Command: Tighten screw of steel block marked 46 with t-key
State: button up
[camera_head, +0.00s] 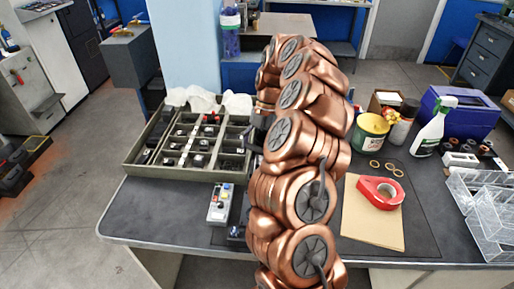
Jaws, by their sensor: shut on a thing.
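My copper-coloured arm fills the middle of the view. A dark part at its left edge looks like my gripper (257,128), beside the right end of the tray. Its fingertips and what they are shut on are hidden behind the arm. I cannot make out the t-key anywhere. Several small dark and metallic blocks (198,160) sit in the compartments of a grey-green tray (133,171) at the back left of the bench. They are too small for a number to be read, so I cannot tell which block is marked 46, or see its screw.
On the dark bench (160,215), a small box with coloured buttons (220,204) stands left of my arm. The front left is bare.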

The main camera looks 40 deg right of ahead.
jog(key=shift+f, duration=0.25)
jog(key=o, duration=0.7)
jog(key=c, duration=0.7)
